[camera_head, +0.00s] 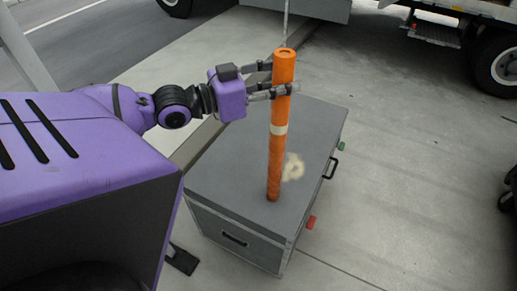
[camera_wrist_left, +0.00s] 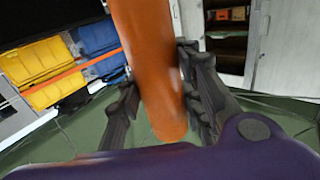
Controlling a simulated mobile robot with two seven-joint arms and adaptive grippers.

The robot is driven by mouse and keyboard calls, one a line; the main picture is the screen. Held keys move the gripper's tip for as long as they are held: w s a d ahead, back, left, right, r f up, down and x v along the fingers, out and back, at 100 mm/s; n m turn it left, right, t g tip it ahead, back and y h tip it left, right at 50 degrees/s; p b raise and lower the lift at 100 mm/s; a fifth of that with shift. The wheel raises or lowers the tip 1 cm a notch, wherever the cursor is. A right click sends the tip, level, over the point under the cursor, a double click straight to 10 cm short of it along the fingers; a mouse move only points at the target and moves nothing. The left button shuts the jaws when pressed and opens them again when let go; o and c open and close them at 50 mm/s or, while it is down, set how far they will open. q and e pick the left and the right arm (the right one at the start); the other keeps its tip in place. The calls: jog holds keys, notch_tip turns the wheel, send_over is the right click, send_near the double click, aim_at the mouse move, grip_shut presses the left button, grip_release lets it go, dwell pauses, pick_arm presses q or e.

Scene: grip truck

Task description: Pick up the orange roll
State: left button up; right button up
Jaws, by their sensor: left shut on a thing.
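The orange roll (camera_head: 278,150) is a long tube with a pale band around its middle. It stands nearly upright, slightly tilted, over the grey case (camera_head: 225,165) in the head view. I cannot tell whether its lower end touches the lid. My left gripper (camera_head: 273,83) is shut on the roll's upper part. In the left wrist view, the orange roll (camera_wrist_left: 152,65) passes between the dark fingers of my left gripper (camera_wrist_left: 160,100). My right gripper is not in view.
A beige coil (camera_head: 293,167) lies on the case lid beside the roll. The case has a black side handle (camera_head: 331,168). Truck wheels (camera_head: 497,65) stand at the upper right.

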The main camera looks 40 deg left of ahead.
aim_at(285, 53)
pick_arm(q)
grip_shut()
notch_tip(285, 53, up, 9)
jog(key=shift+p, duration=0.75)
jog(key=shift+r, duration=0.55)
